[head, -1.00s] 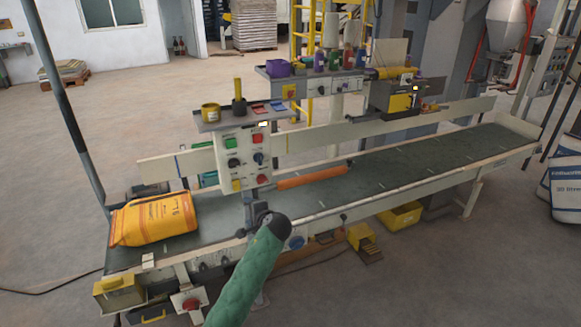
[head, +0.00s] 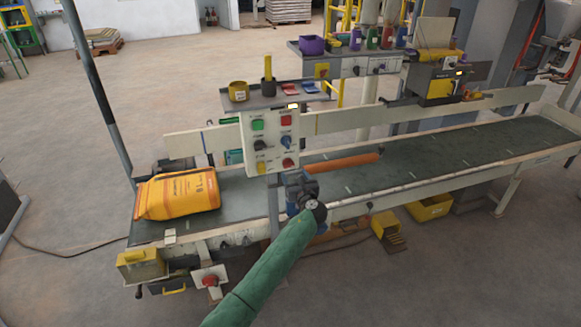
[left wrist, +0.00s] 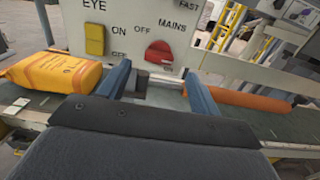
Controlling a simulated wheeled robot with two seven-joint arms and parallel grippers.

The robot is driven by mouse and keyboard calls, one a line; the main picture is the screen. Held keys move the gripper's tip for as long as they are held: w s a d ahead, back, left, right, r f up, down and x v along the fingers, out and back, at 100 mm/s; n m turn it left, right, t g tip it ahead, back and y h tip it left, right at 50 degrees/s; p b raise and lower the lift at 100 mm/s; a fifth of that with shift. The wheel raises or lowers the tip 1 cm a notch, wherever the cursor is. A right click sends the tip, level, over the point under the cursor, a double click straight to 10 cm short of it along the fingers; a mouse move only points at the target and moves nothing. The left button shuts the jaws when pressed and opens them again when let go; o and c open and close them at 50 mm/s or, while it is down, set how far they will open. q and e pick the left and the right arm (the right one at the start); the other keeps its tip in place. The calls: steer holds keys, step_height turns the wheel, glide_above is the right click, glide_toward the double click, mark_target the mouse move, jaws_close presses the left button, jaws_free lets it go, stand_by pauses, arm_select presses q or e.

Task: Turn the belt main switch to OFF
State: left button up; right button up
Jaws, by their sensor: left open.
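The red mains switch (left wrist: 159,53) is on the pale control panel (left wrist: 125,15), beside printed ON, OFF and MAINS labels. In the head view the red switch (head: 288,163) is at the panel's lower right. My left gripper (left wrist: 157,82) is open and empty. Its two blue fingers reach toward the panel, one on each side of the space just below the red switch. I cannot tell whether they touch the panel or which label the switch points to. In the head view the left gripper (head: 295,185) is just below the panel, partly hidden by my wrist.
A yellow switch (left wrist: 95,40) marked EYE is left of the red one. An orange sack (head: 178,194) lies on the belt (head: 405,165) to the left, and an orange roll (head: 341,164) to the right. A shelf (head: 275,97) with cups is above the panel.

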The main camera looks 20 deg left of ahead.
mark_target(290, 166)
arm_select(q)
steer(key=shift+p+x, duration=0.9)
steer(key=shift+x, duration=2.05)
arm_select(e)
steer(key=shift+s+d+f, duration=0.5)
steer(key=shift+s+f, duration=0.15)
steer(key=shift+f, duration=0.15)
steer(key=shift+s+d+f, duration=0.45)
steer(key=shift+s+f, duration=0.2)
steer(key=shift+f, duration=0.15)
arm_select(q)
steer(key=shift+c, duration=0.2)
steer(key=c, duration=0.9)
steer(key=shift+c, duration=0.2)
arm_select(e)
steer(key=shift+w+d, duration=0.1)
steer(key=shift+d, duration=0.05)
